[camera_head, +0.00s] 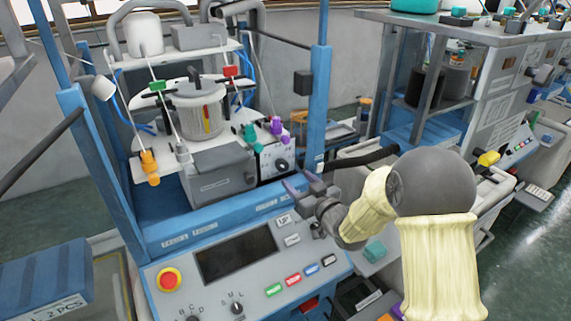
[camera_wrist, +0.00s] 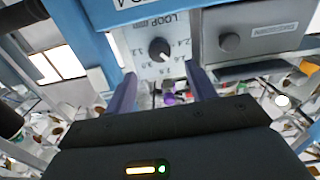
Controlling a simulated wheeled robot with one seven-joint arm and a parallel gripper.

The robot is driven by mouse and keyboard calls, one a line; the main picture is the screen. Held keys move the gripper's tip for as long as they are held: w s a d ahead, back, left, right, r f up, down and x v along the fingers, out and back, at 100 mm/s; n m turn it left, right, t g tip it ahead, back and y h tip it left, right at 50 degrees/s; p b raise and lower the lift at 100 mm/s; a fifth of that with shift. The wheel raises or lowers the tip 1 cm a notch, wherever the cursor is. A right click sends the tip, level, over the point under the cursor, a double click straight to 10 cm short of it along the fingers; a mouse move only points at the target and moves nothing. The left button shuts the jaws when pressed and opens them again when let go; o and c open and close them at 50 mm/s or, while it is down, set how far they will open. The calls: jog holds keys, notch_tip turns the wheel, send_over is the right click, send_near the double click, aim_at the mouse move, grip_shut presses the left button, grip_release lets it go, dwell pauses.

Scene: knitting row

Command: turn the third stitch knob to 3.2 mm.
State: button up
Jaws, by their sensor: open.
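A dark round stitch knob (camera_wrist: 159,50) sits on a pale panel (camera_wrist: 185,22) printed LOOP, with a scale of numbers around it, upside down in the wrist view. A light mark shows on the knob, but I cannot read its setting for sure. In the head view the same knob (camera_head: 282,164) is on the white front of the machine, right of a grey box. My gripper (camera_head: 302,188) is in front of it, below and right. In the wrist view my gripper (camera_wrist: 162,88) is open, its two fingers apart and empty, with the knob beyond them.
Blue posts (camera_head: 318,100) frame the machine. A grey box (camera_head: 218,174) with its own round knob (camera_wrist: 229,42) stands beside the dial panel. Purple and teal yarn guides (camera_head: 276,127) rise above the dial. A control panel (camera_head: 215,290) with a red stop button (camera_head: 169,280) lies below.

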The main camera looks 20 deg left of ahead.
aim_at(285, 167)
jog(key=p+x, duration=0.2)
jog(key=x, duration=0.5)
jog(key=shift+w+a, duration=0.25)
jog(key=c, duration=1)
